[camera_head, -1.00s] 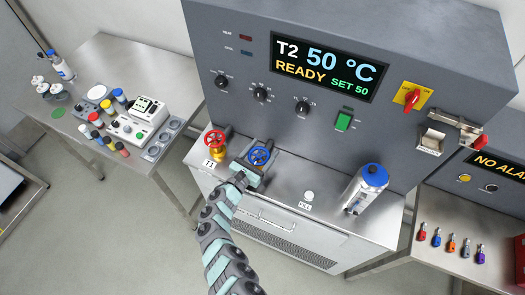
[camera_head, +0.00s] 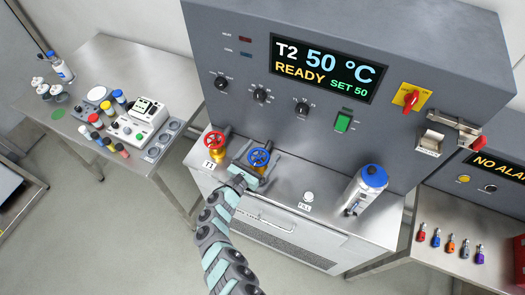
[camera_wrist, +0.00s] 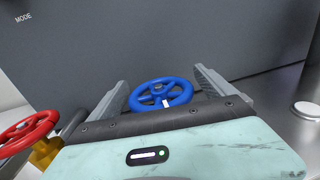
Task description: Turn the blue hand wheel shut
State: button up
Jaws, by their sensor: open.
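The blue hand wheel (camera_head: 259,157) stands on the steel bench in front of the grey panel, to the right of the red wheel. It also shows in the wrist view (camera_wrist: 162,96), with a small white mark on its near side. My gripper (camera_head: 262,164) is at the blue wheel, with its jaws open. In the wrist view the two fingers (camera_wrist: 164,92) stand apart, one on each side of the wheel. I see a gap between the wheel and the left finger; the right finger is very near the rim, and I cannot tell whether it touches. The wheel's stem is hidden.
The red hand wheel (camera_head: 217,142) on a yellow valve body is close on the left, by a T1 label. A white FILL button (camera_head: 308,197) and a blue-capped bottle (camera_head: 370,185) are to the right. The panel (camera_head: 290,120) rises close behind.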

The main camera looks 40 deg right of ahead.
aim_at(252, 165)
jog(key=p+v, duration=0.1)
jog(key=v, duration=0.8)
jog(key=shift+a, duration=0.35)
jog(key=shift+s+a, duration=0.1)
jog(key=shift+s, duration=0.05)
